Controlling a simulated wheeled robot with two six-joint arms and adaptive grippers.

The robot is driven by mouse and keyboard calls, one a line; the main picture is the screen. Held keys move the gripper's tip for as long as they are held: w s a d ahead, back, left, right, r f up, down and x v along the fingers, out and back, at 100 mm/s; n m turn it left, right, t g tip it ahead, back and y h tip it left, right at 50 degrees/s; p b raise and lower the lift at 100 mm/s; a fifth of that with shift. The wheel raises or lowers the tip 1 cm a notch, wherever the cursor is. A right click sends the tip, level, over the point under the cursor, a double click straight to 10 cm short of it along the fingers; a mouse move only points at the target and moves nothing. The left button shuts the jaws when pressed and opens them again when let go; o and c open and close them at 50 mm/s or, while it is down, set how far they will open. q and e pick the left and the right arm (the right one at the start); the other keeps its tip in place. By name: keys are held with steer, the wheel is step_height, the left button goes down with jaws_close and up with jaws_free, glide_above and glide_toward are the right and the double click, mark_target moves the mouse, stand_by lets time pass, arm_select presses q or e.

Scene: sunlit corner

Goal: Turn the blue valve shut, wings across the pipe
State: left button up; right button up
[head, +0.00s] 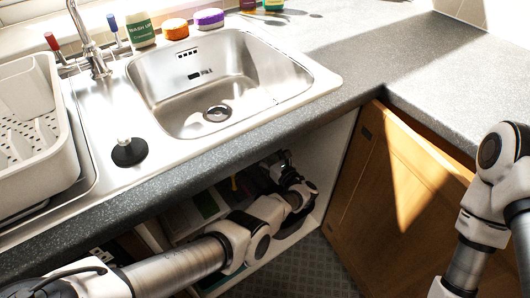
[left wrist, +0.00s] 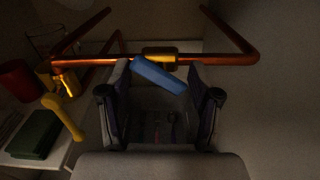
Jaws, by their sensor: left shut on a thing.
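The blue valve handle (left wrist: 160,75) shows in the left wrist view, just below a brass fitting (left wrist: 159,52) on a horizontal copper pipe (left wrist: 220,59). The handle lies slanted to the pipe, its left end higher than its right. My left gripper (left wrist: 158,82) has a finger at each end of the handle and is shut on it. In the head view my left gripper (head: 284,170) is inside the open cupboard under the sink, where the valve cannot be made out. My right arm stands at the right edge, its gripper out of view.
A second tap with a yellow handle (left wrist: 62,115) and a red cylinder (left wrist: 20,80) are left of the valve. A green box (left wrist: 35,135) lies below them. The open wooden cupboard door (head: 385,200) stands to the right, under the worktop (head: 420,60) and steel sink (head: 215,75).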

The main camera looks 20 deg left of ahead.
arm_select(q)
steer(key=shift+r+m, duration=0.1)
steer(key=shift+m, duration=0.2)
steer(key=shift+w+m, duration=0.1)
steer(key=shift+m, duration=0.5)
steer(key=shift+r+m, duration=0.1)
steer(key=shift+m, duration=0.5)
jaws_close()
steer(key=m, duration=0.3)
steer(key=shift+f, duration=0.2)
steer(key=shift+c, duration=0.8)
jaws_free()
steer(key=m+b, duration=0.1)
steer(key=m, duration=0.2)
steer(key=shift+f+m, duration=0.1)
steer(key=shift+m, duration=0.2)
steer(key=shift+m+b, duration=0.3)
steer(key=shift+m, duration=0.2)
steer(key=shift+o, duration=0.2)
steer(key=shift+f, duration=0.1)
